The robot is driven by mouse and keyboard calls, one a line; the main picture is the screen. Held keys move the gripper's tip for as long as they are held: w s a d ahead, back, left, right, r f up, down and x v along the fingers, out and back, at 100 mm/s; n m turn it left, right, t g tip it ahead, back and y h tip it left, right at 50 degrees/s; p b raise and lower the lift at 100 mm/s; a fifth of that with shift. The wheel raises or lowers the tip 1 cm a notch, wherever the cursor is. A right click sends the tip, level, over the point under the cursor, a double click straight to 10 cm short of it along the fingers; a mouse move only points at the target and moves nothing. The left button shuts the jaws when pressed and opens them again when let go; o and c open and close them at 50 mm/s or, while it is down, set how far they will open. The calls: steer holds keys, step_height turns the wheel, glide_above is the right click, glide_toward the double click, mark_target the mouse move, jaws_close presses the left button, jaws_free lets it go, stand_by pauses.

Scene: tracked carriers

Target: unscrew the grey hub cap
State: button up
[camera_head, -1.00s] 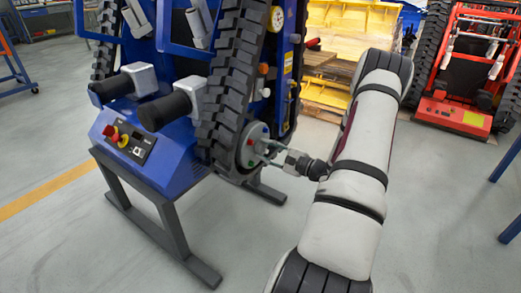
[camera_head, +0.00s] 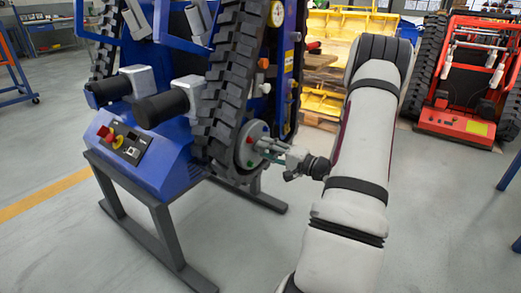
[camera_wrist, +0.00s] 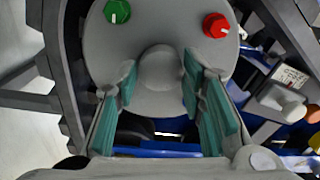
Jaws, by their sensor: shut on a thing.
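The grey hub cap (camera_wrist: 160,68) is a rounded grey knob at the middle of a grey hub disc (camera_wrist: 150,30) in the wrist view. A green knob (camera_wrist: 117,12) and a red knob (camera_wrist: 215,25) sit on the disc to either side above it. My gripper (camera_wrist: 159,74) has its teal-padded fingers on both sides of the cap, shut on it. In the head view my gripper (camera_head: 263,148) reaches from the right to the hub disc (camera_head: 246,147), low on the blue carrier's near track. The cap is hidden there by the fingers.
The blue tracked carrier (camera_head: 165,165) stands on a dark grey stand (camera_head: 162,225). Black handles (camera_head: 161,109) stick out at its left. A red tracked carrier (camera_head: 456,121) and yellow parts on pallets (camera_head: 335,60) stand behind. The floor at front left is clear.

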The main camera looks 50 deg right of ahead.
steer(key=shift+w+r+n, duration=0.1)
steer(key=shift+r+n, duration=0.15)
steer(key=shift+n, duration=0.05)
steer(key=shift+s+f+n, duration=0.1)
steer(key=shift+s+n, duration=0.15)
steer(key=shift+n, duration=0.75)
steer(key=shift+s, duration=0.25)
steer(key=shift+s+d+f, duration=0.1)
steer(key=shift+s, duration=1.1)
steer(key=shift+s, duration=0.1)
steer(key=shift+s+d, duration=0.1)
steer(key=shift+s, duration=1.55)
